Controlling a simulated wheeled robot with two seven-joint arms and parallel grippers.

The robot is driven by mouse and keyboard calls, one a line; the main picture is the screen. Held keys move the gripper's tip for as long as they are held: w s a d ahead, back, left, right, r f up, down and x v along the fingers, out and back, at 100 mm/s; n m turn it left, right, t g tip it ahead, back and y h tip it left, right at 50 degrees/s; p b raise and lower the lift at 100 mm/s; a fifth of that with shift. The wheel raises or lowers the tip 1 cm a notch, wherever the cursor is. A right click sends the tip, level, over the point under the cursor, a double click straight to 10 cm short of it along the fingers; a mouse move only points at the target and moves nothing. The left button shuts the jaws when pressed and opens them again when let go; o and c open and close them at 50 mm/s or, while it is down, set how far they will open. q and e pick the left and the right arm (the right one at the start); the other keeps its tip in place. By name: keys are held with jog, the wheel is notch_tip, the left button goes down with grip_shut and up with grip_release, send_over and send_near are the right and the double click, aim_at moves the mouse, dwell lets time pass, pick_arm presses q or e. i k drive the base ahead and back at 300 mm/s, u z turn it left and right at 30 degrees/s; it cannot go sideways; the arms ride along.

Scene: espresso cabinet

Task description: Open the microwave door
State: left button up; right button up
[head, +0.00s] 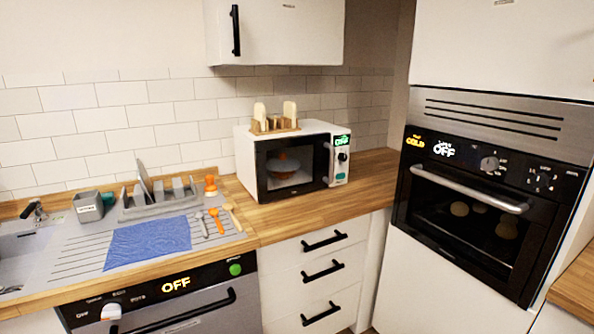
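The white microwave (247,160) stands on the wooden counter near the back wall. Its dark-windowed door (262,178) faces forward and is shut. A light vertical handle (331,162) runs along the door's right side. The control panel (342,157) right of it has a green lit display, a knob and a teal button at the bottom. An orange-toned item (283,163) shows behind the window. Neither of my grippers is in view.
A wooden rack with pale slices (275,123) stands on top of the microwave. Left are a dish rack (160,200), blue cloth (147,241), utensils and sink (25,246). A built-in oven (480,205) is at right. Counter (310,215) before the microwave is clear; drawers (318,275) sit below.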

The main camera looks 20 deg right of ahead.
aim_at(324, 154)
jog(key=i, duration=0.8)
jog(key=z, duration=2.3)
